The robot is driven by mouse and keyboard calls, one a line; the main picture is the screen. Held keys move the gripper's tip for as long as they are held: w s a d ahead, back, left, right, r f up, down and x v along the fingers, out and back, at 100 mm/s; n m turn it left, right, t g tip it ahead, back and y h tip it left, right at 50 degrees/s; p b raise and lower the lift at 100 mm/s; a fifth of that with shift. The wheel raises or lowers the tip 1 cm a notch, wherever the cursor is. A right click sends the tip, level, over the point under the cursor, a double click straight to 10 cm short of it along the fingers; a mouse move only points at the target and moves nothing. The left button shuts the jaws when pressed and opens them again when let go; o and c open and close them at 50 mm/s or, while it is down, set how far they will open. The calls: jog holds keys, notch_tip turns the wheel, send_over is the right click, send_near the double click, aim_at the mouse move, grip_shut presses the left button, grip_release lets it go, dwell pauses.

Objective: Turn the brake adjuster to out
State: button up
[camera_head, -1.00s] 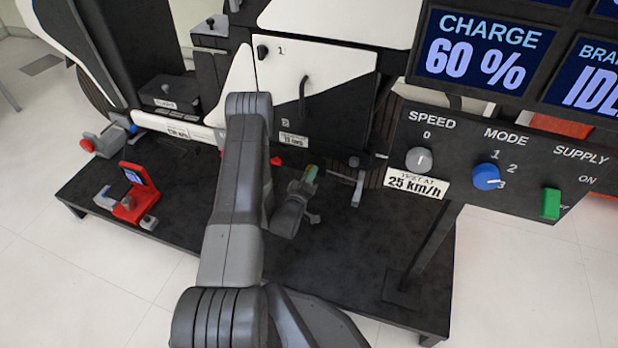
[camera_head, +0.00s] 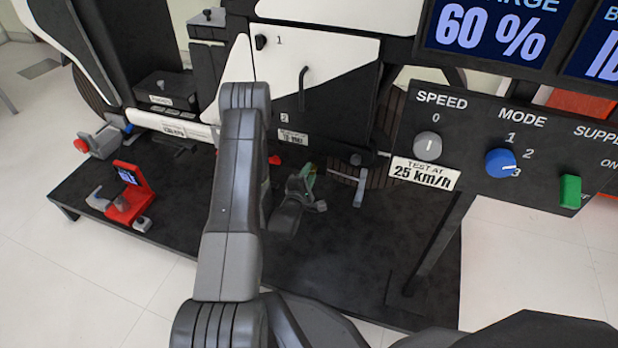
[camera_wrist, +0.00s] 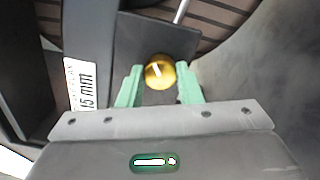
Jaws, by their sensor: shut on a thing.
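In the wrist view a round brass knob (camera_wrist: 159,72) with a short white mark sits between the green fingers of my gripper (camera_wrist: 160,86). I take this knob to be the brake adjuster. The fingers are shut on it, one on each side. Its white mark is nearly upright, tilted a little with its top to the left. In the head view my gripper (camera_head: 308,178) is low in front of the rig, at the lower edge of the white and black panel. The knob is hidden there.
A label ending in "15 mm" (camera_wrist: 82,88) is on a post left of the knob. In the head view a control panel (camera_head: 470,175) stands at the right.

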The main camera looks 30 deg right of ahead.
jog(key=n+b, duration=0.1)
jog(key=n, duration=1)
jog(key=shift+n, duration=0.3)
dwell(0.3)
jog(key=o, duration=1)
jog(key=shift+c, duration=0.2)
jog(key=p+v, duration=0.3)
jog(key=v, duration=1.1)
jog(key=shift+p, duration=0.3)
jog(key=shift+w+d, duration=0.15)
jog(key=shift+w, duration=0.05)
